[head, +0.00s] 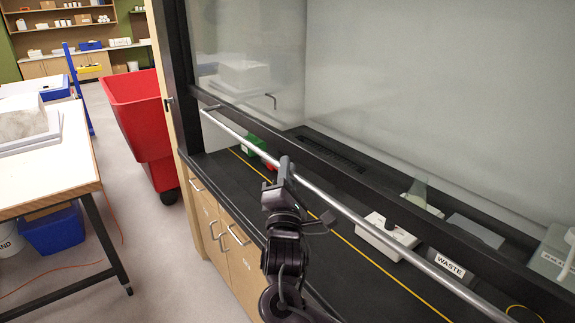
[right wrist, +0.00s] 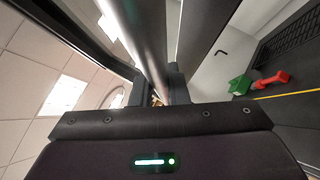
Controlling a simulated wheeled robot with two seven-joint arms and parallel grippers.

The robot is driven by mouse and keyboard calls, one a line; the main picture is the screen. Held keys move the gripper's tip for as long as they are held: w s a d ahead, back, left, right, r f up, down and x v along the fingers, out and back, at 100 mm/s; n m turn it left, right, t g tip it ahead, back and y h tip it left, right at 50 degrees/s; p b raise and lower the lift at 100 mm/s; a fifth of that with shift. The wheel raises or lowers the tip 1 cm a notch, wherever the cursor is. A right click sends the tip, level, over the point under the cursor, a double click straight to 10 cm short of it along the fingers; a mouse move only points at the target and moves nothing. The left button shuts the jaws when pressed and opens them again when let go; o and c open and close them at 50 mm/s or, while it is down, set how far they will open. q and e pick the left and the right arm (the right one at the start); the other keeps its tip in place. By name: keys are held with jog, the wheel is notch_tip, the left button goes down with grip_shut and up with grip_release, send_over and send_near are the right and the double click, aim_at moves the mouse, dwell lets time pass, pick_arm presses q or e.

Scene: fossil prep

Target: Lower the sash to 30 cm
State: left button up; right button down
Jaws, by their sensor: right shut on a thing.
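The fume hood sash (head: 250,65) is a clear pane with a black lower frame and a silver bar handle (head: 345,212) running along it. The sash stands partly raised, with an open gap above the black work surface (head: 228,172). My right gripper (head: 286,170) is at the bar, left of its middle, and shut on it. In the right wrist view the bar (right wrist: 135,40) passes between the two fingers of the gripper (right wrist: 158,90). My left gripper is not in view. No height scale can be read.
A red bin (head: 140,115) stands left of the hood. A white-topped table (head: 50,165) is at far left.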

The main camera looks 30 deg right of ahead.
jog(key=c, duration=1.4)
grip_release()
jog(key=shift+s+a+f, duration=0.2)
jog(key=shift+s+a, duration=0.05)
jog(key=b+v, duration=0.2)
jog(key=v, duration=0.5)
jog(key=shift+r, duration=0.1)
